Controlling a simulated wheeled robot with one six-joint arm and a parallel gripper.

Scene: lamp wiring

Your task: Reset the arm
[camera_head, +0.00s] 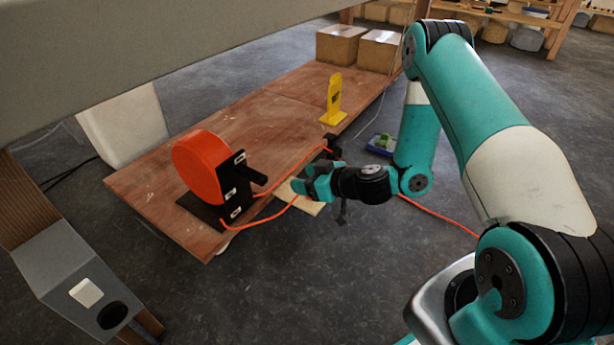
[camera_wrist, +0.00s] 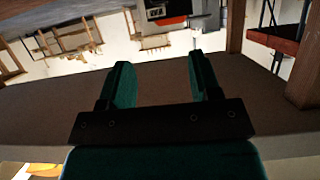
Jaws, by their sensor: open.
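My arm reaches in from the right in the head view, bent down and over toward the wooden platform. My gripper (camera_head: 308,186) points left, near the platform's front edge, beside the orange cable (camera_head: 272,217). In the wrist view my gripper (camera_wrist: 161,80) shows two teal fingers standing wide apart with nothing between them. The orange cable reel (camera_head: 202,168) stands on its black base on the wooden platform (camera_head: 283,113), left of my gripper. The cable runs from the reel past my gripper, and an orange length also shows on the floor at right.
A yellow stand (camera_head: 333,100) is on the platform's far part, with cardboard boxes (camera_head: 340,44) behind it. A blue tray (camera_head: 380,144) lies on the floor behind my arm. A grey box (camera_head: 75,270) on a wooden post is at lower left. The floor in front is clear.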

